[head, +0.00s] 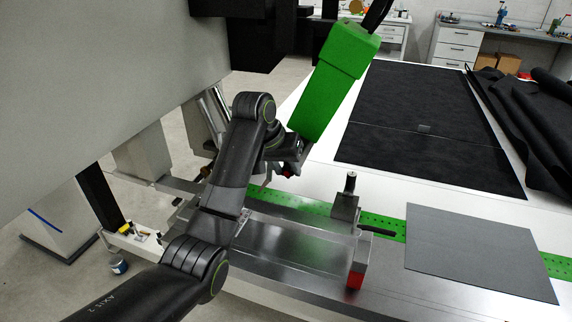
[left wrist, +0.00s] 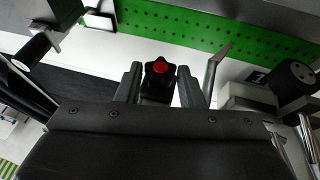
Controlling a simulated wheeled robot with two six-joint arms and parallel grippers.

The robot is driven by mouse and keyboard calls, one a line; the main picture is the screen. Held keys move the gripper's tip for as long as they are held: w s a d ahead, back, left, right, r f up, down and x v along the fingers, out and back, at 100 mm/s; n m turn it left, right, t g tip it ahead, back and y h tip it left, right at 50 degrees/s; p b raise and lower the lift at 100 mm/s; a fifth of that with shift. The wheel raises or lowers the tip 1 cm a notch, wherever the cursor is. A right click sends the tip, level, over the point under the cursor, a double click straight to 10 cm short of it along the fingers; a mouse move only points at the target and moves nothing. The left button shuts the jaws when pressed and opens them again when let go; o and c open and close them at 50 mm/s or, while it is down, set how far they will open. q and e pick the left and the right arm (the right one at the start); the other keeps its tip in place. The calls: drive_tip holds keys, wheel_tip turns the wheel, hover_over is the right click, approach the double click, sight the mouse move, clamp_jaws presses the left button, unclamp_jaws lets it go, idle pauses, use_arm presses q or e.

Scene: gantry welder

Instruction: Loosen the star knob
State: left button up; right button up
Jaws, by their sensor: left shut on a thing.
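The star knob (left wrist: 160,74) is black with a round red cap. In the left wrist view it sits between the two fingers of my left gripper (left wrist: 159,84), which is shut on it. In the head view my left gripper (head: 288,168) is below the green housing, partly hidden by my own arm. My right gripper is in neither view.
The green housing (head: 335,80) hangs close above my left gripper. A green perforated strip (head: 300,202) runs along the bench. A clamp with a black lever (head: 378,231) and a grey sheet (head: 480,250) are to the right.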

use_arm(q)
drive_tip(key=h+p, duration=0.1)
drive_tip(key=p, duration=0.2)
drive_tip(key=g+h+p, duration=0.1)
drive_tip(key=h+p, duration=0.1)
drive_tip(key=p, duration=0.1)
drive_tip(key=shift+w+a+r+n, duration=0.1)
drive_tip(key=shift+a+r+n, duration=0.05)
drive_tip(key=shift+a+n, duration=0.2)
drive_tip(key=shift+h+p, duration=0.7)
drive_tip(key=shift+a+f+n+h, duration=0.1)
drive_tip(key=shift+f+n+h, duration=0.25)
drive_tip(key=shift+h, duration=0.45)
drive_tip(key=shift+w+g, duration=0.1)
drive_tip(key=shift+g, duration=0.2)
drive_tip(key=o, duration=1)
drive_tip(key=shift+b+v, duration=1.65)
drive_tip(key=shift+v, duration=7)
